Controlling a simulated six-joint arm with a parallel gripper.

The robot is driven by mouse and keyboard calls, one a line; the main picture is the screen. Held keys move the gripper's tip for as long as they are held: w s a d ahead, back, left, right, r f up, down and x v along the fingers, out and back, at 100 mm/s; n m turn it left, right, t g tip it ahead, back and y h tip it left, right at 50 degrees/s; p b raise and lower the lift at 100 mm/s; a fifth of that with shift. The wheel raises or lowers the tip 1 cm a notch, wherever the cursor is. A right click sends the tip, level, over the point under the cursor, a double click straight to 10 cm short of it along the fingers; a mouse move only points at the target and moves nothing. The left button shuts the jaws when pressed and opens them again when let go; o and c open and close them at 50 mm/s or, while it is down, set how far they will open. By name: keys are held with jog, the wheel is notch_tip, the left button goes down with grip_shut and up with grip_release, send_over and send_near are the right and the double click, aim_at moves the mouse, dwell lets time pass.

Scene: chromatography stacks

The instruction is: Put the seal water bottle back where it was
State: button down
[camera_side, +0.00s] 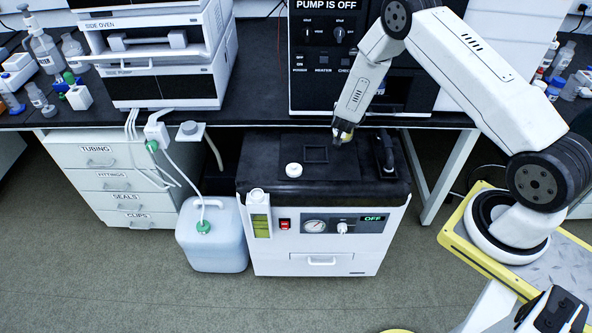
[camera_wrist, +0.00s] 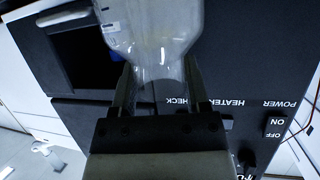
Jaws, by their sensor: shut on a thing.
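In the wrist view a clear bottle (camera_wrist: 155,30), which I take for the seal water bottle, is held by its narrow neck between the two fingers of my gripper (camera_wrist: 157,85). Its wide body runs off the top edge, so most of its label is cut off. In the side view my gripper (camera_side: 343,136) hangs near the back of the black top of the pump unit (camera_side: 265,150), in front of the dark control panel (camera_side: 312,70). I cannot make out the bottle clearly there.
A white cap-like disc (camera_side: 293,170) and a square recess (camera_side: 316,154) are on the pump unit's top. A black handle-like part (camera_side: 388,150) stands at its right. A white jug (camera_side: 212,245) with tubing stands on the floor. The stacked oven and pump modules (camera_side: 160,75) occupy the bench's left.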

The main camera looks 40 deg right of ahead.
jog(key=shift+w+d+f, duration=0.1)
jog(key=shift+w+f, duration=0.15)
jog(key=shift+f, duration=1.65)
jog(key=shift+c, duration=0.3)
grip_release()
jog(key=shift+s+r, duration=0.1)
jog(key=shift+r, duration=0.1)
jog(key=v, duration=1.2)
jog(key=shift+f, duration=0.15)
